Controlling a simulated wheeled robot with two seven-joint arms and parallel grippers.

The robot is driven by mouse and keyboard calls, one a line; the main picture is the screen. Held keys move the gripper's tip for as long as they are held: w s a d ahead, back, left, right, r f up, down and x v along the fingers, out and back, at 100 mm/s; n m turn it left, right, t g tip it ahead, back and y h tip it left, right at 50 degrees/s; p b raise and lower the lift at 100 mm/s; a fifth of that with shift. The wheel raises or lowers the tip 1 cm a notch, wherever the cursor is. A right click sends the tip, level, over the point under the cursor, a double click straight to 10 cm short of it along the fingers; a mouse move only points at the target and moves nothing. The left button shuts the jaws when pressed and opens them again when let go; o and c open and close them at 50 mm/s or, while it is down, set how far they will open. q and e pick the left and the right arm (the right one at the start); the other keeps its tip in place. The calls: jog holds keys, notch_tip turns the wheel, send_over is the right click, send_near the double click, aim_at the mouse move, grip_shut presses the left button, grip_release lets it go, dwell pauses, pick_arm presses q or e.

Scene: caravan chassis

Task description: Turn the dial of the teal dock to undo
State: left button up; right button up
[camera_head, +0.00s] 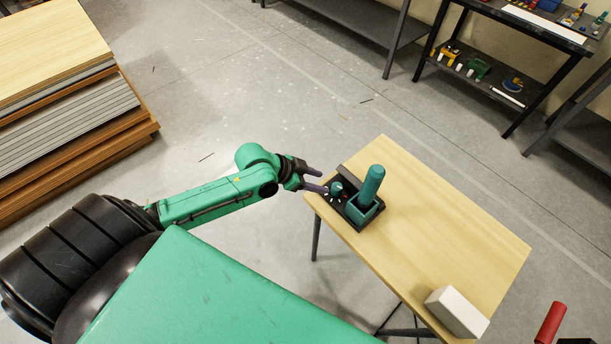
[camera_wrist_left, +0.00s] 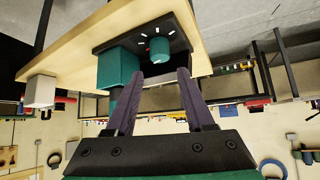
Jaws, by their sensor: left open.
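The teal dock is a dark tray (camera_head: 368,222) on the wooden table, near its left end. It carries a square teal socket (camera_head: 357,211) with a tall teal cylinder (camera_head: 371,182) standing in it. Its round teal dial (camera_head: 336,188) is on the side nearest my left gripper (camera_head: 322,181). In the left wrist view the dial (camera_wrist_left: 160,49) has white tick marks and a red mark around it. My left gripper is open and empty, its two fingertips (camera_wrist_left: 161,73) just short of the dial and roughly in line with it. No contact with the dial shows.
The wooden table (camera_head: 450,230) has bare space right of the dock and a white block (camera_head: 457,311) at its near corner. A red cylinder (camera_head: 550,322) shows at the lower right. Stacked boards (camera_head: 60,100) stand at left, and shelves with small items (camera_head: 480,68) at the back.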

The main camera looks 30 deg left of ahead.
pick_arm(q)
jog(key=v, duration=0.5)
jog(key=shift+s+a+r, duration=0.1)
jog(key=shift+s+r, duration=0.05)
jog(key=a+f+n+t+y, duration=0.1)
jog(key=a+f+n+y, duration=0.35)
jog(key=a+f, duration=1)
jog(key=s+a+f+n+g+y+b, duration=0.25)
jog(key=s+f, duration=0.65)
jog(key=f, duration=0.5)
jog(key=s+d+f+g, duration=0.2)
jog(key=s+d+f, duration=0.3)
jog(key=s, duration=0.5)
jog(key=s+d+f+g, duration=0.1)
jog(key=s+d+f, duration=0.4)
jog(key=s, duration=0.5)
notch_tip(320, 180, down, 3)
jog(key=shift+s+d+r+g+h, duration=0.1)
jog(key=shift+s+d+g+h, duration=0.05)
jog(key=shift+s+g+h, duration=0.15)
